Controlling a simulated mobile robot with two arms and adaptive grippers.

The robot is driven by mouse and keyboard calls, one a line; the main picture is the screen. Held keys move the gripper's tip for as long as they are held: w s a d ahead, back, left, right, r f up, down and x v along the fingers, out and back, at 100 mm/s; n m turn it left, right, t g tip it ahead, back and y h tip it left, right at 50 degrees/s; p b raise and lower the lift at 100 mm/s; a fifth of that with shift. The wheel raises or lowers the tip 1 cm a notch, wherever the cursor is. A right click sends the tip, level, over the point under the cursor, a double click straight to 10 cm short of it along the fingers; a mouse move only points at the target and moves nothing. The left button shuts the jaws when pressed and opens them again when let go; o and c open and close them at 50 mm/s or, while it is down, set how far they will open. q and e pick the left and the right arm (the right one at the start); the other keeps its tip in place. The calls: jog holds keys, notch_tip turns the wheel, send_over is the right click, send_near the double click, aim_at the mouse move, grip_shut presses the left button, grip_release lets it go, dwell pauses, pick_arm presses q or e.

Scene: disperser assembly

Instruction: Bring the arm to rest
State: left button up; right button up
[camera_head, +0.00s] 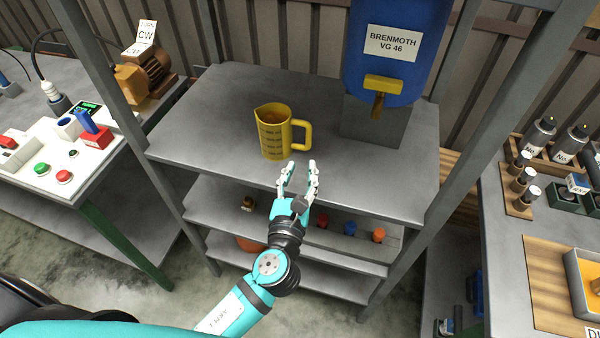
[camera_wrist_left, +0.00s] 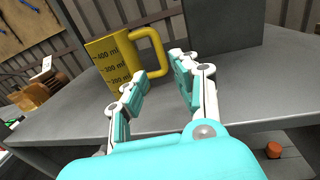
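My left gripper (camera_head: 298,180) is open and empty, in front of the front edge of the grey shelf unit's top (camera_head: 215,125). Its fingers point toward the yellow measuring jug (camera_head: 272,135), which stands upright on that top with amber liquid inside. In the left wrist view the open fingers (camera_wrist_left: 160,90) show with a gap between them, and the jug (camera_wrist_left: 112,62) stands beyond them with its handle to the right. The fingers look apart from the jug. My right gripper is not in view.
A blue drum (camera_head: 395,60) labelled BRENMOTH VG 46 with a yellow tap stands at the back right of the top. Shelf posts rise on both sides. A control panel table (camera_head: 40,160) is at left, a bench (camera_head: 510,260) at right. Small coloured items sit on the lower shelf.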

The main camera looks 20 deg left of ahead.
pick_arm(q)
jog(key=s+a+f+n+g+y, duration=0.1)
jog(key=a+n, duration=0.1)
jog(key=n, duration=0.2)
jog(key=s+a+f+n+g+y, duration=0.1)
jog(key=a+f+n+g, duration=0.1)
jog(key=a+n, duration=0.1)
jog(key=s+a+f+n+g, duration=0.1)
jog(key=s+a+f+n, duration=0.1)
jog(key=n, duration=0.3)
jog(key=shift+s+a+f+g+y, duration=0.1)
jog(key=shift+a+f+g+y, duration=0.05)
jog(key=shift+a+g+y, duration=0.2)
jog(key=s+f+n+g+h, duration=0.2)
jog(key=s+f+n+g, duration=0.25)
jog(key=s+n, duration=0.55)
jog(key=s+f+n+g+h, duration=0.3)
jog(key=s+n+g, duration=0.2)
jog(key=s+n, duration=0.5)
notch_tip(320, 180, down, 28)
jog(key=g, duration=0.2)
jog(key=s+a+f, duration=0.3)
jog(key=s+f, duration=1.1)
jog(key=s, duration=0.1)
jog(key=shift+s+a+n+g+y, duration=0.2)
jog(key=shift+s+n+g+y, duration=0.1)
jog(key=shift+y, duration=0.05)
